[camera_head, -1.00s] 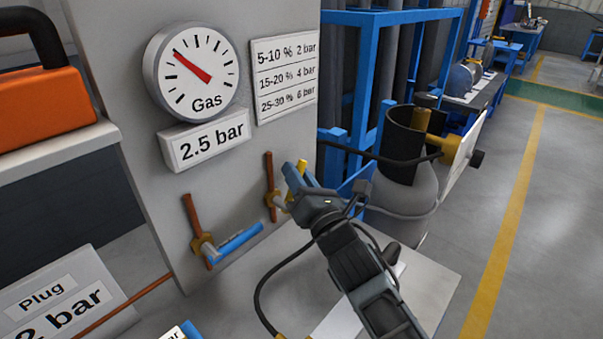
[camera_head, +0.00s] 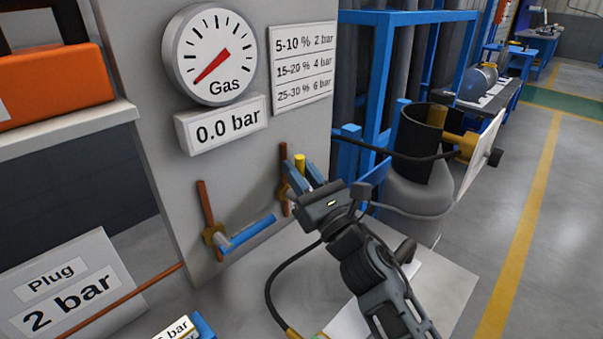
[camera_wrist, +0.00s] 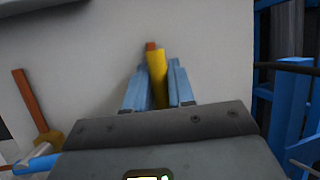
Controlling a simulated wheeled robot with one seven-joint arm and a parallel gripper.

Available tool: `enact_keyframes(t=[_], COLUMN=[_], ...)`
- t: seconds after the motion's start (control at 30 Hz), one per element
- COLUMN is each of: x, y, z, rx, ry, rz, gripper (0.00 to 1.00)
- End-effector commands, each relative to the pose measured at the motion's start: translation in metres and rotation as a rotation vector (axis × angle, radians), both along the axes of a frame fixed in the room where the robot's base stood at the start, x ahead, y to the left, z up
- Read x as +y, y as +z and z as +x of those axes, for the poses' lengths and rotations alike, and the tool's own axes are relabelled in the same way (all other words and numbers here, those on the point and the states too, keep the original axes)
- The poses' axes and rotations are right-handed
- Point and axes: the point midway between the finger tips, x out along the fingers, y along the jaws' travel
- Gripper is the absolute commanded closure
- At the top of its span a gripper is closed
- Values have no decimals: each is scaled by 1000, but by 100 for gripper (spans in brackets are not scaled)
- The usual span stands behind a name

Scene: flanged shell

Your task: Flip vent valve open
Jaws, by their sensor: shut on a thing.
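The vent valve's yellow handle (camera_head: 300,161) stands roughly upright by the right-hand copper pipe (camera_head: 284,165) on the grey panel. My gripper (camera_head: 302,170) is shut on this handle, with one blue finger on each side. In the wrist view the yellow handle (camera_wrist: 158,78) rises between the two fingers, its top showing. The valve body is mostly hidden behind my gripper. The round Gas gauge (camera_head: 213,55) has its needle at the low left, and the display (camera_head: 222,126) below it reads 0.0 bar.
A blue-handled valve (camera_head: 240,236) sits left of my gripper, its handle pointing right and slightly up. A sign (camera_head: 68,285) reads Plug 2 bar. A grey cylinder (camera_head: 412,196) and blue rack (camera_head: 372,90) stand at right. An orange case (camera_head: 60,85) sits on a shelf.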

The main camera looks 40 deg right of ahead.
Motion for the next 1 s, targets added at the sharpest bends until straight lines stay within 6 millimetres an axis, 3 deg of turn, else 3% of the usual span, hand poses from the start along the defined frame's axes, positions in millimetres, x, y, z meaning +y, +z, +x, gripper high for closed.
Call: enact_keyframes(t=[0.37, 0.4, 0.6, 0.87, 1.0], x=[1, 1, 1, 1, 0], y=[-2, -2, -1, -1, -9], z=[0, 0, 0, -1, -13], rx=[2, 2, 0, 0, 1], ry=[1, 2, 1, 0, -1], rz=[-9, -9, -8, -8, -7], gripper=[100, 76, 56, 56, 56])
